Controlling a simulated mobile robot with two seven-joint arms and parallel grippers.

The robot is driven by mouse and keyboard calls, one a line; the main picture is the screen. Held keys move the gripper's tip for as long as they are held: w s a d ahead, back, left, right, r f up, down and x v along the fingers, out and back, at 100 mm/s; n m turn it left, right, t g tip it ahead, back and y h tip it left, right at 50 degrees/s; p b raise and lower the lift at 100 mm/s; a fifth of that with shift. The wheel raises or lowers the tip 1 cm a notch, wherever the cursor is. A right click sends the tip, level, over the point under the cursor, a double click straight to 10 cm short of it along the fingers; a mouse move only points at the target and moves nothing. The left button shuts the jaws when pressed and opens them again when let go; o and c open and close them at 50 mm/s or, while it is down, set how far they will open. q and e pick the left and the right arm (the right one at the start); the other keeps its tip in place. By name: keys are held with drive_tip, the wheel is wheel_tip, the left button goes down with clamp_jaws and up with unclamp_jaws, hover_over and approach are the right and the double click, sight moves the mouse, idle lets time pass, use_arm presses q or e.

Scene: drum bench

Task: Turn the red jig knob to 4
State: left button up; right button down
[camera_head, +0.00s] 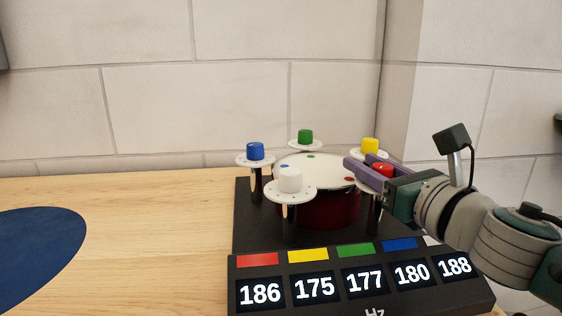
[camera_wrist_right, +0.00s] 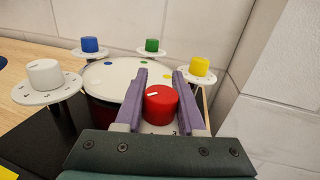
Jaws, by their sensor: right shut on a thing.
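The red jig knob (camera_head: 383,169) sits on a post at the right side of the drum, partly covered by my right gripper (camera_head: 362,163). In the right wrist view the red knob (camera_wrist_right: 161,106) stands between the two purple fingers of the right gripper (camera_wrist_right: 160,76), which is shut on it. A white mark shows on the knob's top, towards its upper left. Its dial is mostly hidden; a 3 shows below the knob at the right. My left gripper is in neither view.
Around the drum (camera_head: 315,172) stand a white knob (camera_head: 290,180), a blue knob (camera_head: 255,151), a green knob (camera_head: 305,137) and a yellow knob (camera_head: 370,146). The display (camera_head: 360,281) reads red 186, yellow 175, green 177, blue 180, white 188.

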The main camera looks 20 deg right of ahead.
drive_tip(key=n+y, duration=0.1)
drive_tip(key=y+b, duration=0.1)
drive_tip(key=y, duration=0.1)
drive_tip(key=shift+a+f+n+b, duration=0.2)
drive_tip(key=shift+n+b, duration=0.1)
drive_tip(key=shift+n, duration=0.1)
drive_tip(key=n+g+y+b, duration=0.1)
drive_tip(key=y+b, duration=0.1)
drive_tip(key=b, duration=0.1)
drive_tip(key=a+n+g+y+b, duration=0.1)
drive_tip(key=n+y+b, duration=0.1)
drive_tip(key=y+b, duration=0.1)
drive_tip(key=n+g+y+b, duration=0.1)
drive_tip(key=n+y+b, duration=0.1)
drive_tip(key=b, duration=0.2)
drive_tip(key=shift+s+a+f+y, duration=0.15)
drive_tip(key=shift+s+y, duration=0.1)
drive_tip(key=shift+y, duration=0.15)
drive_tip(key=shift+s+a+r+n+g+y+b, duration=0.15)
drive_tip(key=shift+r+n+g+y+b, duration=0.2)
drive_tip(key=shift+n+g+y+b, duration=0.4)
drive_tip(key=c, duration=0.5)
unclamp_jaws()
drive_tip(key=v, duration=1)
drive_tip(key=shift+a+b, duration=0.1)
drive_tip(key=shift+b, duration=0.2)
